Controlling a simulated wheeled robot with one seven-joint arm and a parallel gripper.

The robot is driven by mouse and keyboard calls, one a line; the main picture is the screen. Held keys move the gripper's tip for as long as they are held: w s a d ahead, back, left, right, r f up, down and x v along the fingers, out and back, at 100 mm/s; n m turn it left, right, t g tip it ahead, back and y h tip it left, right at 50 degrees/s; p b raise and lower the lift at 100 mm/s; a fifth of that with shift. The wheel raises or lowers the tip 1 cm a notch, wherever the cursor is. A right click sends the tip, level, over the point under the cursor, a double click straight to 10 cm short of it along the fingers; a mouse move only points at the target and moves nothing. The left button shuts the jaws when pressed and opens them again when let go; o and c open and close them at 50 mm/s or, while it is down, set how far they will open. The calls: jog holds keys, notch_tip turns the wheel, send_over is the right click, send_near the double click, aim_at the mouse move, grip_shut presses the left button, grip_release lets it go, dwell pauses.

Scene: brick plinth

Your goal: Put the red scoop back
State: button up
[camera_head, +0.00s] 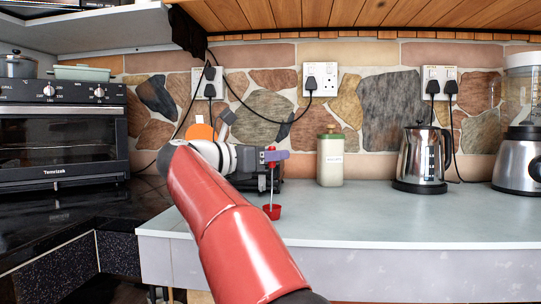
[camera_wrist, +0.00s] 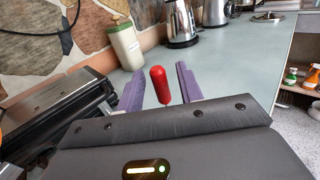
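The red scoop has a red grip (camera_wrist: 160,85), a thin shaft and a small red cup (camera_head: 272,211) at its lower end. In the head view it is upright, its cup low against the grey counter; I cannot tell whether the cup touches the counter. My gripper (camera_head: 275,156) is at the scoop's upper end. In the wrist view its two purple fingers (camera_wrist: 161,80) stand on either side of the red grip, with a visible gap on each side. The gripper looks open around the grip.
A pale green canister (camera_head: 330,160) stands right of my gripper, near the wall. A steel kettle (camera_head: 420,158) and a blender (camera_head: 520,150) stand farther right. A black toaster oven (camera_head: 62,135) is at left. The grey counter (camera_head: 400,215) is clear in front.

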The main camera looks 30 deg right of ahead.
jog(key=s+a, duration=0.2)
jog(key=a, duration=1)
notch_tip(320, 180, up, 8)
jog(key=w+n+t, duration=0.1)
jog(key=n+t, duration=1.1)
jog(key=n, duration=0.1)
jog(key=a+f+n+t+y, duration=0.35)
jog(key=n+y, duration=0.45)
jog(key=n, duration=0.3)
jog(key=a+f+n+t+y, duration=0.2)
jog(key=a+n+t+y, duration=0.15)
jog(key=n+y, duration=0.5)
jog(key=s+a+f+n+g+y, duration=0.1)
jog(key=s+f+n+g+y, duration=0.1)
jog(key=s+f+n+g, duration=0.45)
jog(key=s+a+f+n+g+y, duration=0.1)
jog(key=s+f+n+g+y, duration=0.15)
jog(key=f+n, duration=0.8)
jog(key=s+d+f+n+g+h, duration=0.1)
jog(key=s+d+f+g, duration=0.2)
jog(key=s+f, duration=0.5)
jog(key=s+d+f+n+g+h, duration=0.1)
jog(key=s+f+g, duration=0.3)
jog(key=s+f, duration=0.5)
notch_tip(320, 180, down, 7)
jog(key=shift+d+r+g+h, duration=0.1)
jog(key=shift+d+g+h, duration=0.2)
jog(key=shift+d+h, duration=0.45)
jog(key=shift+w+d+n, duration=0.1)
jog(key=shift+n, duration=0.15)
